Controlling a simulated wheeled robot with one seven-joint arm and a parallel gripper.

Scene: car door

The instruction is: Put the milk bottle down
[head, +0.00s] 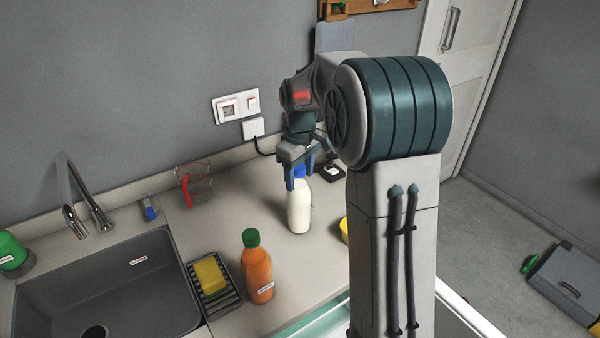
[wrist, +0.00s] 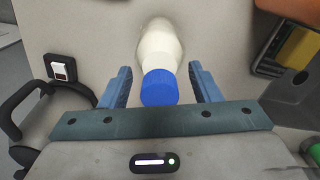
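The milk bottle (head: 299,210) is white with a blue cap. It stands upright on the grey counter (head: 232,234), to the right of the orange bottle. My gripper (head: 299,180) is over the top of the bottle, with its fingers pointing down around the cap. In the wrist view the milk bottle (wrist: 160,50) and its cap lie between the two blue fingers of my gripper (wrist: 162,86). A gap shows on each side of the cap, so the fingers are open and do not grip it.
An orange juice bottle (head: 256,268) with a green cap stands in front, beside a yellow sponge (head: 210,275) on a dark rack. The sink (head: 150,285) is at left. A clear measuring cup (head: 194,185) stands near the wall. A yellow item (head: 344,230) is partly hidden by my arm.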

